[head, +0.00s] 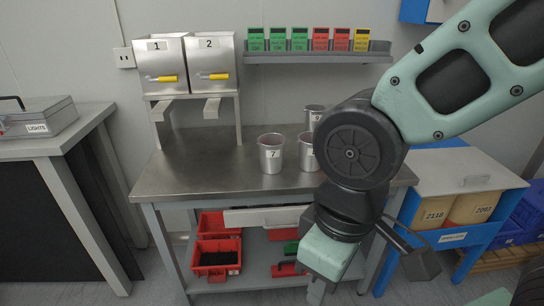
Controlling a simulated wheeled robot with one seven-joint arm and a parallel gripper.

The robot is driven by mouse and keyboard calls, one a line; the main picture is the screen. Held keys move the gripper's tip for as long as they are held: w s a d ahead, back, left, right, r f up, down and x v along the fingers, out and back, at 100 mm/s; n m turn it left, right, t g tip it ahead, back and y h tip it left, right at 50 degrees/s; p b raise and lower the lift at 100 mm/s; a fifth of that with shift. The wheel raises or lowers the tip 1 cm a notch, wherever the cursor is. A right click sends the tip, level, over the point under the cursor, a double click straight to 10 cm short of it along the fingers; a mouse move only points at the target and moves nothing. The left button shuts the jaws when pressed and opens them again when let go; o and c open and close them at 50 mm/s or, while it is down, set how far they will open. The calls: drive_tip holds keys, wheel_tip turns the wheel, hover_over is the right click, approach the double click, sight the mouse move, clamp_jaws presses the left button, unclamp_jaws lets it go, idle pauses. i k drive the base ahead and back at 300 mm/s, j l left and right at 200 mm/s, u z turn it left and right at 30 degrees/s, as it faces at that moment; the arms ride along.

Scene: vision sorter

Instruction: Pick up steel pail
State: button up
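A steel pail labelled 7 (271,154) stands upright on the steel workbench (200,178). A second steel pail (307,155) stands just right of it, partly hidden by my arm. A third steel pail (314,113) stands farther back near the wall, also partly covered by my arm. My gripper (316,291) hangs low at the bottom of the view, in front of the bench and below its top. It is apart from the pails. Its fingertips are not clear, so I cannot tell whether it is open or shut.
Two numbered steel bins (187,63) stand on a raised stand at the back left. A wall shelf (318,57) holds green, red and yellow cards. Red bins (217,259) sit under the bench. A blue-framed cart (465,235) stands right. The bench top's left front is clear.

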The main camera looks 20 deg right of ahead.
sight(272, 154)
drive_tip(key=i+l, duration=0.1)
drive_tip(key=l, duration=0.25)
drive_tip(key=i+l, duration=0.15)
drive_tip(key=l, duration=0.2)
drive_tip(key=i+l+u, duration=0.1)
drive_tip(key=l, duration=0.2)
drive_tip(key=i+l, duration=0.15)
drive_tip(key=l, duration=0.2)
drive_tip(key=i+l, duration=0.1)
drive_tip(key=l, duration=0.25)
drive_tip(key=l+u, duration=0.2)
drive_tip(key=u, duration=1.1)
drive_tip(key=i+l, duration=0.05)
